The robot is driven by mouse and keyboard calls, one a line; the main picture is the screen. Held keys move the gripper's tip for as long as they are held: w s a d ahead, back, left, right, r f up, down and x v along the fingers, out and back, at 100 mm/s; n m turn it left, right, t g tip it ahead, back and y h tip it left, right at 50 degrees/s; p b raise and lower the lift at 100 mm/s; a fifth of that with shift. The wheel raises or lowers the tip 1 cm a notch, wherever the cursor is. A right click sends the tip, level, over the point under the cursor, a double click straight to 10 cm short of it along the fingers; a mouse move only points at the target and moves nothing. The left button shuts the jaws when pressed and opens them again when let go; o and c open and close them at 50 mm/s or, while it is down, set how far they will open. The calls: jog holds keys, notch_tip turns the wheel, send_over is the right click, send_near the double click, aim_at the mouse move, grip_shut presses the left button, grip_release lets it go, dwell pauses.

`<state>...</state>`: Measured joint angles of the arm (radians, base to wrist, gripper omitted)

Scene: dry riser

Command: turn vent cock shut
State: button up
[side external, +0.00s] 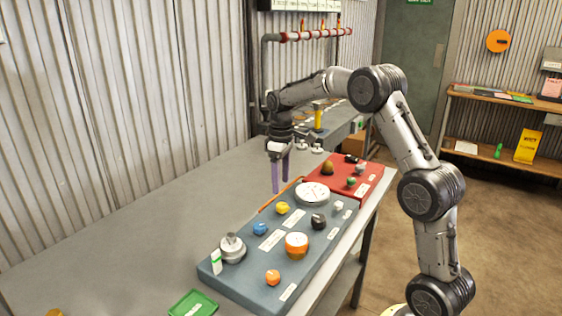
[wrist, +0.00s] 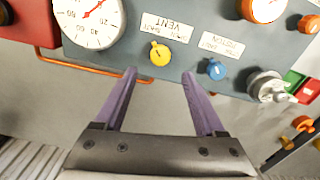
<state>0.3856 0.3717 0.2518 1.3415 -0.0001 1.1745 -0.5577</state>
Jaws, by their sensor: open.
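The vent cock is a small yellow knob (wrist: 160,54) on the blue-grey panel (wrist: 205,22), beside a white label reading VENT, upside down in the wrist view. In the side view the yellow knob (side external: 283,208) sits just left of the round white gauge. My gripper (side external: 280,186) hangs above the panel's wall-side edge with its purple fingers pointing down. In the wrist view my gripper (wrist: 159,73) is open and empty. Its fingertips lie on either side of the knob's line, short of it. No contact with the knob shows.
A white gauge (side external: 313,193), a blue knob (side external: 260,229), an orange-rimmed dial (side external: 296,244), a black knob (side external: 318,221) and a silver fitting (side external: 232,247) surround the knob. A red panel (side external: 371,186) adjoins. The grey bench (side external: 130,235) is mostly clear toward the wall.

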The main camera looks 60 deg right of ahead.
notch_tip(320, 180, up, 6)
jog(key=shift+r, duration=0.25)
